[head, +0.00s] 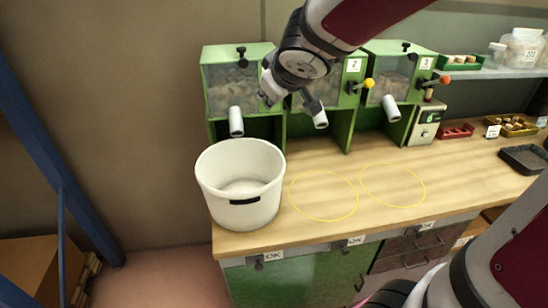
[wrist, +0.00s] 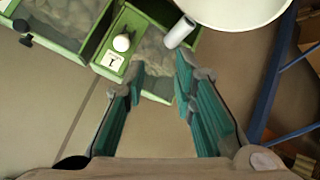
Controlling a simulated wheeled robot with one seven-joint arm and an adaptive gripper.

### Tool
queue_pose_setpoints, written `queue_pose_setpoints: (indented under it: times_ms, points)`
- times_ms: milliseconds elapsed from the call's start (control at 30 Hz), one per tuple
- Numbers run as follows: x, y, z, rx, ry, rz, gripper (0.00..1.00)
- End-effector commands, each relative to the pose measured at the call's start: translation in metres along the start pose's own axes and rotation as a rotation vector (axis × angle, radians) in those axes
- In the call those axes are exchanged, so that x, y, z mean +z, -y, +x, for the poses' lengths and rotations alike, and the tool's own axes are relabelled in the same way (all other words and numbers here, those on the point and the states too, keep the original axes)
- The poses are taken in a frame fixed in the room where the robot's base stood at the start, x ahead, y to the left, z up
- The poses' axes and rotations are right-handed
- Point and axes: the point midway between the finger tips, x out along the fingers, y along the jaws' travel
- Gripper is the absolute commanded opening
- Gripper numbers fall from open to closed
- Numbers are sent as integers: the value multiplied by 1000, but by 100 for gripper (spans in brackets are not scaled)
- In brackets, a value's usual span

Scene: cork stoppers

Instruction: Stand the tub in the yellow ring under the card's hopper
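The white tub (head: 222,206) stands upright at the left end of the wooden counter, below the left hopper's spout; its open top appears empty. It has a dark slot on its front, and its rim shows in the wrist view (wrist: 232,22). Two yellow rings, a middle one (head: 293,205) and a right one (head: 425,197), lie bare on the counter right of the tub. My gripper (head: 268,92) is above and behind the tub, at the left hopper (head: 222,55). In the wrist view its fingers (wrist: 161,72) are apart with nothing between them. I cannot make out which card names the hopper.
A blue post (head: 62,180) stands left of the counter.

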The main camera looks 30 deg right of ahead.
Motion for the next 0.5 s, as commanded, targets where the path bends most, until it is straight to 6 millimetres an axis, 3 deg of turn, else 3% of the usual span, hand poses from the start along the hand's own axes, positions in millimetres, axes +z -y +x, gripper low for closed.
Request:
queue_pose_setpoints:
  times_ms: [33, 167, 300, 500]
  points:
    - [8, -5, -24, 26, 25, 60, 25]
    - [42, 4, -77, 27, 133, 192, 25]
    - [80, 41, -130, -63, 247, 293, 25]
    - [110, 95, -181, -220, 339, 345, 25]
